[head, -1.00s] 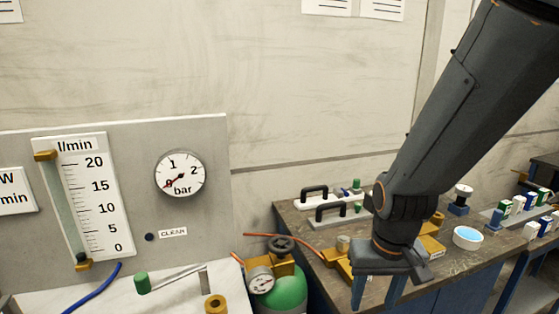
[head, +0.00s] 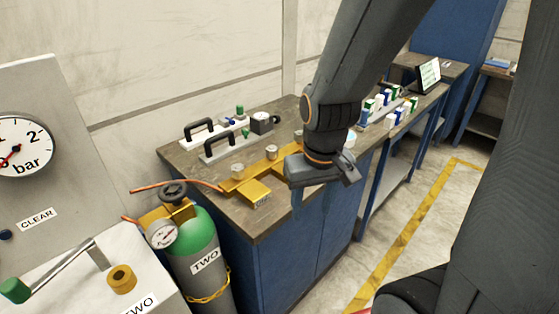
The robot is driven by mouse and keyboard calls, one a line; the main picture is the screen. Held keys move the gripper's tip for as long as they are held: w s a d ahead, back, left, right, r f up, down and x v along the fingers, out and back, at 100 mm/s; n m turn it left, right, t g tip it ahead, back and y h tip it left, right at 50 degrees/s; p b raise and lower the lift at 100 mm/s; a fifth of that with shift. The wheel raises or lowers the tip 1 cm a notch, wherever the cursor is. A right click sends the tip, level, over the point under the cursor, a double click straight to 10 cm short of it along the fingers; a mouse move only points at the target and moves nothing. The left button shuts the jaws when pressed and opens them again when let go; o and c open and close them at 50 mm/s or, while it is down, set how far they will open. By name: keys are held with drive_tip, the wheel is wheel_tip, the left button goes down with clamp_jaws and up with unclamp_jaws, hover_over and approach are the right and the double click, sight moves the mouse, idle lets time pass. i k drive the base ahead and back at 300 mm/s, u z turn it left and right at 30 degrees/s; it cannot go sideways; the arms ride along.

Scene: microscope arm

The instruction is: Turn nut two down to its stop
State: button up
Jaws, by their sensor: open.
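A brass round piece with a dark hole (head: 122,278) sits on the pale bench at the lower left, beside a label reading TWO (head: 140,306). A grey gas cylinder with a green top (head: 206,262) also carries a TWO label. Brass blocks with round nut-like tops (head: 238,171) stand on the dark bench, their labels too small to read. I cannot tell for certain which piece is nut two. My gripper (head: 309,203) points down, open and empty, in front of the dark bench's front edge. It appears apart from all these pieces, and my wrist hides part of the bench top.
A gauge panel (head: 50,110) stands at the left, with a green-ended lever (head: 60,270) below it. Black-handled plates (head: 222,145) lie on the dark bench (head: 190,160). An orange hose reaches the brass block. Floor with a yellow line (head: 415,230) is open at right.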

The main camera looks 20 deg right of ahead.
sight(271, 151)
drive_tip(key=k, duration=1.15)
drive_tip(key=z, duration=0.7)
drive_tip(key=i, duration=1.2)
drive_tip(key=u, duration=0.95)
drive_tip(key=i, duration=0.3)
drive_tip(key=u, duration=0.15)
